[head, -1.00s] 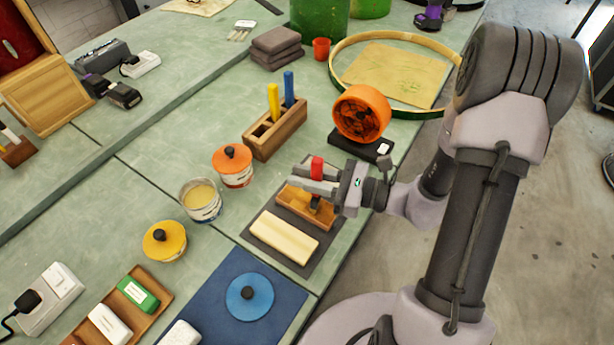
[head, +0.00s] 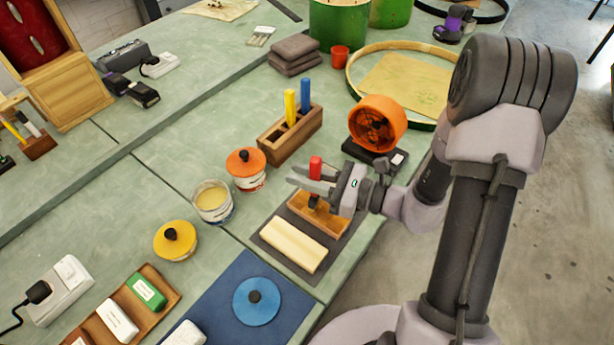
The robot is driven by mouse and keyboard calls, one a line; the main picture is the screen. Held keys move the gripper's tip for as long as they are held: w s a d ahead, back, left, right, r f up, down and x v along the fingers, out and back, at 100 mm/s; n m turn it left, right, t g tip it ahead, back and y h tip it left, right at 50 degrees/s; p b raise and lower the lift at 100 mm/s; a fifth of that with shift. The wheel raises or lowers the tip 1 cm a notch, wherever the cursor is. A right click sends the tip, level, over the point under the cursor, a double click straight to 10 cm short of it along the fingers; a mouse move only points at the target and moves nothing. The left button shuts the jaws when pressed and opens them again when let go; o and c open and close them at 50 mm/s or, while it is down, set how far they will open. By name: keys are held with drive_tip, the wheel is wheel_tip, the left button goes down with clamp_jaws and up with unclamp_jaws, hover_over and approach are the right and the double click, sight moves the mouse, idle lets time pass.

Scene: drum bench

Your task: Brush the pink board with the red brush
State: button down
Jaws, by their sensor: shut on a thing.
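My gripper (head: 312,180) is shut on the red brush (head: 316,167). The red handle stands upright between the fingers, and a dark lower part shows beneath them. The brush is over the far left part of an orange-brown wooden tray (head: 333,224); I cannot tell whether it touches it. A pale cream board (head: 294,243) lies beside the tray, nearer to me, on a dark grey mat (head: 265,242). No board looks clearly pink; the cream one is the only plain board on this mat.
A wooden holder (head: 288,138) and an orange fan (head: 376,124) stand behind. A blue mat (head: 215,300) with a blue disc (head: 257,301) lies in front.

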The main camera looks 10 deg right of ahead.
drive_tip(key=shift+w+a, duration=0.55)
drive_tip(key=shift+w+a, duration=0.1)
drive_tip(key=shift+w+a, duration=0.95)
drive_tip(key=shift+w, duration=0.05)
wheel_tip(320, 180, up, 6)
drive_tip(key=p, duration=0.4)
drive_tip(key=shift+p, duration=0.35)
